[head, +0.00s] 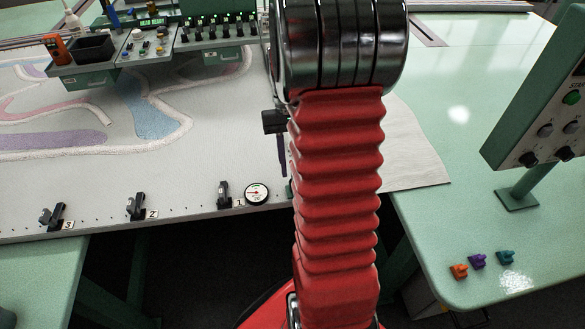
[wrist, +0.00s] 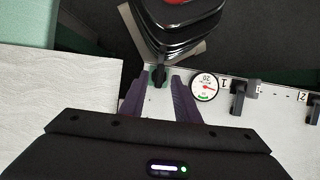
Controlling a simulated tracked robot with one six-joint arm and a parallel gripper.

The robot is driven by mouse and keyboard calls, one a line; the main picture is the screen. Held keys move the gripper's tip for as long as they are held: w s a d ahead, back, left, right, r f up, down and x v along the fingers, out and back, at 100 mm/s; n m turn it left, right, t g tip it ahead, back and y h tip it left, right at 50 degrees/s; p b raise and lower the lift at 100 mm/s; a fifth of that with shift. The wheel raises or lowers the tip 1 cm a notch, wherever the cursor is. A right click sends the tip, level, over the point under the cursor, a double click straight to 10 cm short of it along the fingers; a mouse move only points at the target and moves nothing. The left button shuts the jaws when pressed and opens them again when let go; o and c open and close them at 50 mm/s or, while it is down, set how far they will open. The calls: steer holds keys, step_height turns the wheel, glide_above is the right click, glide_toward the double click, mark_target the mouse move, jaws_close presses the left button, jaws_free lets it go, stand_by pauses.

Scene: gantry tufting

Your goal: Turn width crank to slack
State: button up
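My gripper (wrist: 157,88) reaches toward the front edge of the white bed (head: 165,222). Its two dark purple fingers are apart in the wrist view. A small dark green handle (wrist: 160,75), which looks like the width crank, shows at the bed edge between or just beyond the fingertips. I cannot tell whether the fingers touch it. In the head view my arm hides most of it; only a green sliver (head: 290,189) shows. A round white dial gauge (head: 256,194) with a red needle sits beside it, and also shows in the wrist view (wrist: 205,86).
Black clamps numbered 1 (head: 223,194), 2 (head: 137,206) and 3 (head: 53,215) line the bed edge. A control panel (head: 545,125) stands on the green table at right, with several small coloured pieces (head: 478,261) in front. A green console (head: 150,45) is at the back left.

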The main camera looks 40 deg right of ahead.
steer(key=v, duration=1.2)
steer(key=shift+w+f, duration=0.1)
steer(key=shift+w, duration=0.1)
steer(key=s+a+r+n+t+h, duration=0.1)
steer(key=s+a+n+t, duration=0.2)
steer(key=a, duration=1)
steer(key=s+a+r+n+t+h, duration=0.1)
steer(key=s+a+t, duration=0.5)
steer(key=a, duration=0.7)
steer(key=r+n, duration=0.1)
steer(key=n, duration=0.1)
steer(key=shift+a+r+n, duration=0.15)
steer(key=shift+a+n, duration=0.15)
steer(key=shift+n, duration=0.1)
